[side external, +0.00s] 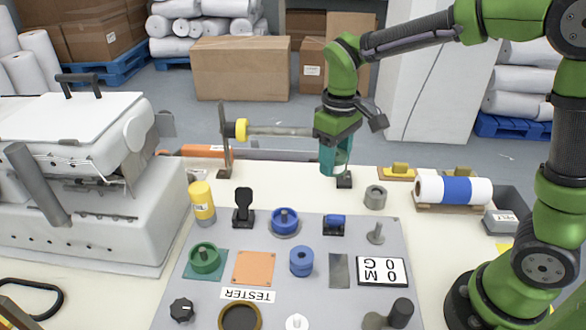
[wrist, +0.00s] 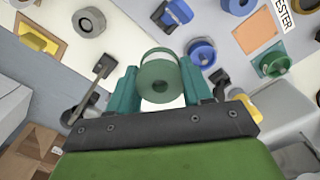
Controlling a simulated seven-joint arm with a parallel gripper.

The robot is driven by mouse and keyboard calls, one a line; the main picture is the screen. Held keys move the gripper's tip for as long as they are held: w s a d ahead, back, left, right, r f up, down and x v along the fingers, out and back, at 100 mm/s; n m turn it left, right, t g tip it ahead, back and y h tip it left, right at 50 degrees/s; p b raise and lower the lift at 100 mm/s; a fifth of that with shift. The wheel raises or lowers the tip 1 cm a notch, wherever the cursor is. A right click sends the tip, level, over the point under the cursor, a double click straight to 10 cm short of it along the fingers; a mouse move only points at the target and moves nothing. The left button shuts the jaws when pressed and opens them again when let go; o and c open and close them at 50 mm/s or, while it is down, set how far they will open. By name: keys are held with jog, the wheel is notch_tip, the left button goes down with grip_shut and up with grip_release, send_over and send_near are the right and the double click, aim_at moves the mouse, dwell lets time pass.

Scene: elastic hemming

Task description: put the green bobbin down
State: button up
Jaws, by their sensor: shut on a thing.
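My gripper (side external: 336,158) has teal fingers and hangs above the back edge of the table, behind the grey tester panel (side external: 275,225). In the wrist view my gripper (wrist: 160,88) is shut on a green bobbin (wrist: 158,72), a spool with round flanges and a centre hole. The bobbin is held between the fingertips, clear of the table; in the side view the fingers mostly hide it. Another green round part (side external: 205,257) sits on a green square at the panel's left. An orange square (side external: 253,268) beside it is bare.
A black upright lever (side external: 243,205) and a yellow bottle (side external: 202,202) rise at the left. A horizontal rod (side external: 285,131) runs left of my gripper.

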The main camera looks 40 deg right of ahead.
aim_at(254, 267)
jog(key=a+f+n, duration=0.2)
jog(key=a, duration=0.8)
jog(key=a+f+n, duration=0.1)
jog(key=a+f, duration=0.2)
jog(key=a, duration=0.8)
jog(key=f, duration=0.9)
jog(key=shift+w+f, duration=0.1)
jog(key=shift+w, duration=0.1)
jog(key=shift+f, duration=0.1)
jog(key=o, duration=1.2)
jog(key=shift+c, duration=0.2)
